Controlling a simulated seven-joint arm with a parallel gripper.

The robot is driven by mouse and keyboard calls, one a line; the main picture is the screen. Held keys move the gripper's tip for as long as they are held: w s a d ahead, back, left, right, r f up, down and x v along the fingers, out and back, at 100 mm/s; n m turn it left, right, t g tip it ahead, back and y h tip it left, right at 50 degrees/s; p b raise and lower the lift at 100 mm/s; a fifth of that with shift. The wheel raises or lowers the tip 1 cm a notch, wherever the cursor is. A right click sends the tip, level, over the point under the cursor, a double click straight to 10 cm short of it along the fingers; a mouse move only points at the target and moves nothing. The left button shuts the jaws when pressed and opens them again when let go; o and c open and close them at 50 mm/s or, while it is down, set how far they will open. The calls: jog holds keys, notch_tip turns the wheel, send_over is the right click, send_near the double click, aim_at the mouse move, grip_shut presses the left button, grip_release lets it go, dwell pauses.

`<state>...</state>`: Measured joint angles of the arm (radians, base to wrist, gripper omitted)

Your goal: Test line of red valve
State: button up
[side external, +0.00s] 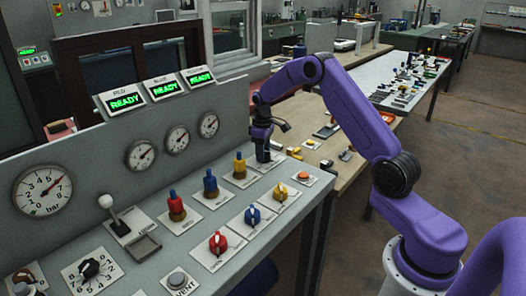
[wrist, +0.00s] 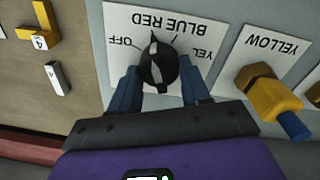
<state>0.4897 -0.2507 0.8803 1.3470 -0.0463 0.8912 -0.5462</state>
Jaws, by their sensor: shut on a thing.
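My gripper (side external: 264,160) is at the far end of the sloping panel. In the wrist view its fingers (wrist: 160,88) are shut on a black selector knob (wrist: 158,68), one on each side. The knob's plate (wrist: 118,18) reads OFF, RED, BLUE and YEL; the white mark on the knob points near RED. A red-handled knob (side external: 217,244) is on a white plate at the panel's near edge. A red fitting with a blue top (side external: 176,204) stands behind it. The RED display (side external: 123,101) reads READY. The selector knob is hidden in the side view.
Blue (side external: 210,184) and yellow (side external: 239,167) fittings stand in the row beside the gripper. Blue (side external: 252,215) and yellow (side external: 281,193) handled knobs are nearer the edge. A white-knobbed lever (side external: 107,203) and gauges (side external: 43,190) are left. Loose parts lie on the wooden bench (side external: 345,168).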

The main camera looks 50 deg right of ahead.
jog(key=o, duration=1.1)
jog(key=shift+c, duration=0.2)
notch_tip(320, 180, up, 18)
jog(key=shift+a+f, duration=0.25)
jog(key=shift+a, duration=0.1)
jog(key=shift+s, duration=0.15)
